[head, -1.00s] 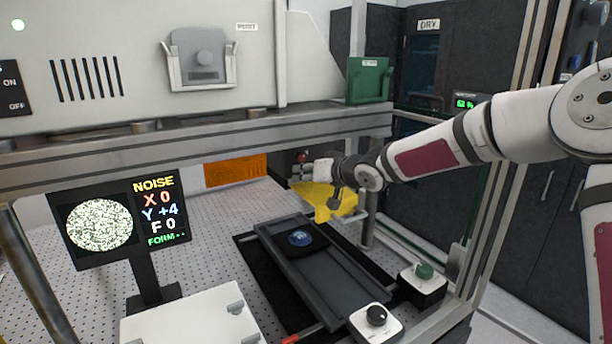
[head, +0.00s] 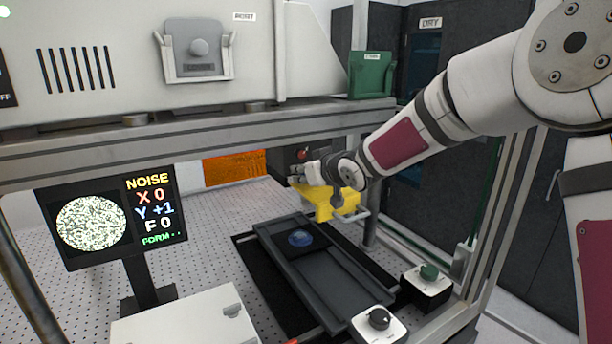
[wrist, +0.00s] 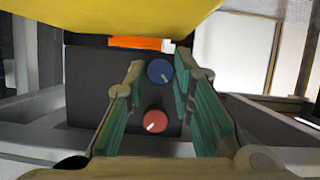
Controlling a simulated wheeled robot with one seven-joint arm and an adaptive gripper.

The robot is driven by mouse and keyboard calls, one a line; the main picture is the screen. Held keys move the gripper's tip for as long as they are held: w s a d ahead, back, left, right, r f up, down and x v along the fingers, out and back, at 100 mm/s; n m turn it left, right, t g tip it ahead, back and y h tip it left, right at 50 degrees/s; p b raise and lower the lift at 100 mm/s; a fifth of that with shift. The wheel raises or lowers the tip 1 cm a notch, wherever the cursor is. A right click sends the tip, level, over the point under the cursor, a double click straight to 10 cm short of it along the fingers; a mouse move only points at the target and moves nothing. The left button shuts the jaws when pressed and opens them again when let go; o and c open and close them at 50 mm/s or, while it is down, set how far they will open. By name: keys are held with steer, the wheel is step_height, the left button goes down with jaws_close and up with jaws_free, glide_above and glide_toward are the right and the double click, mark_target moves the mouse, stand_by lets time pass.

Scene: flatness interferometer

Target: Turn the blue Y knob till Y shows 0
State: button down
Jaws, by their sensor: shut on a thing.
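The blue Y knob (wrist: 160,71) is on a dark panel (wrist: 85,90) in the wrist view, with a pale pointer mark. It sits between the tips of my gripper (wrist: 159,76), whose green-padded fingers are shut on it from both sides. A red knob (wrist: 155,121) is on the same panel, below the blue one in the wrist view. In the head view my gripper (head: 299,174) is at the panel under the frame beam, and the blue knob is hidden there. The screen (head: 112,215) reads NOISE, X 0, Y +1, F 0, beside a speckled round picture.
The red knob (head: 303,153) shows just above my gripper. A dark tray (head: 335,277) with a blue disc (head: 301,238) lies below. The metal beam (head: 190,140) crosses above.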

steer(key=shift+a+f+n+h+b, duration=0.1)
steer(key=shift+n+h+b, duration=0.3)
steer(key=shift+n+b, duration=0.5)
steer(key=shift+t, duration=0.3)
steer(key=c, duration=1.4)
jaws_free()
steer(key=shift+o, duration=0.2)
steer(key=shift+s, duration=0.1)
steer(key=v, duration=1.2)
